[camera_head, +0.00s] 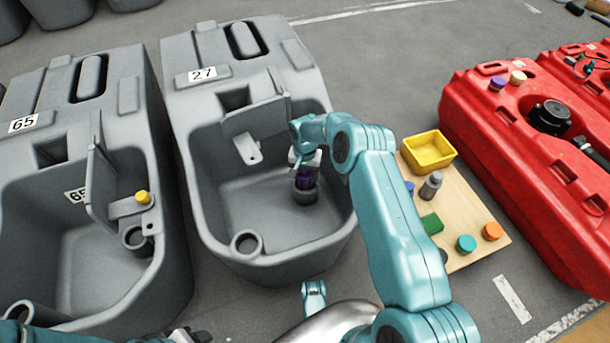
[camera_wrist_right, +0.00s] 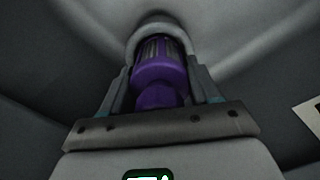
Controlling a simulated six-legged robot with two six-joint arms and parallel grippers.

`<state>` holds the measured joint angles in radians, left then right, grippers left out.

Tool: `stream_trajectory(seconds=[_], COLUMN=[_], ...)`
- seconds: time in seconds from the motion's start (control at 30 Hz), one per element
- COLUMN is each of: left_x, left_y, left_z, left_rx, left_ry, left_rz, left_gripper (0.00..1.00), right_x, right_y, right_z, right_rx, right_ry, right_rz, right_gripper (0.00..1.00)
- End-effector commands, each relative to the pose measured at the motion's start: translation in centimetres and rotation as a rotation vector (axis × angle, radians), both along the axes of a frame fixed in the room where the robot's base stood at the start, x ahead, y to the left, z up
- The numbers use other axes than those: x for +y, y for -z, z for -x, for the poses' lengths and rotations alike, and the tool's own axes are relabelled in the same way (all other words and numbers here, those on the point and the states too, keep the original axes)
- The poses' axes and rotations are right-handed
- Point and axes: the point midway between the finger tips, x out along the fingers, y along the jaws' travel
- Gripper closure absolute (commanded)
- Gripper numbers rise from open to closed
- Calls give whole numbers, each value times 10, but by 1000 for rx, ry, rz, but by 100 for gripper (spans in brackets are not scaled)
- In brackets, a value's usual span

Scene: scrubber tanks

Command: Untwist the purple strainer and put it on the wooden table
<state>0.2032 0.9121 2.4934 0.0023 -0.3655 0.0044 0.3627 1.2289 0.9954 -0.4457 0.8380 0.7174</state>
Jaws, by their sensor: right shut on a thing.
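The purple strainer (camera_head: 305,178) is upright in a grey round socket (camera_head: 305,195) inside the tank marked 27 (camera_head: 190,110). In the right wrist view the purple strainer (camera_wrist_right: 160,75) shows its knob toward me and its slotted far part against the grey socket rim. My right gripper (camera_head: 304,168) is shut on the strainer from above, a finger on each side; the fingers also show in the right wrist view (camera_wrist_right: 160,88). The wooden table (camera_head: 470,210) lies right of the tank, partly behind my right arm. Only a part of my left arm shows at the bottom left edge; its jaws are unclear.
On the wooden table are a yellow bin (camera_head: 428,152), a grey cylinder (camera_head: 431,186), a green block (camera_head: 432,223), a teal disc (camera_head: 466,244) and an orange disc (camera_head: 492,231). A hinged flap (camera_head: 258,117) stands close to my gripper. A red tank (camera_head: 530,165) stands at right.

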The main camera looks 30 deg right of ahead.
Motion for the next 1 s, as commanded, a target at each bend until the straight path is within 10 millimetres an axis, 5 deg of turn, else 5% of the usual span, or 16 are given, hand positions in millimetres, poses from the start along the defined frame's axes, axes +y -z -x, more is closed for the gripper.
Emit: stream_trajectory(seconds=[1.0], left_x=[0], left_y=[23], left_z=[0], left_rx=[0], left_ry=[0], left_rz=[0], left_gripper=[57], right_x=[-1], right_y=[1], right_z=[1], right_rx=[4], right_ry=[-377], right_rz=[1], right_gripper=[75])
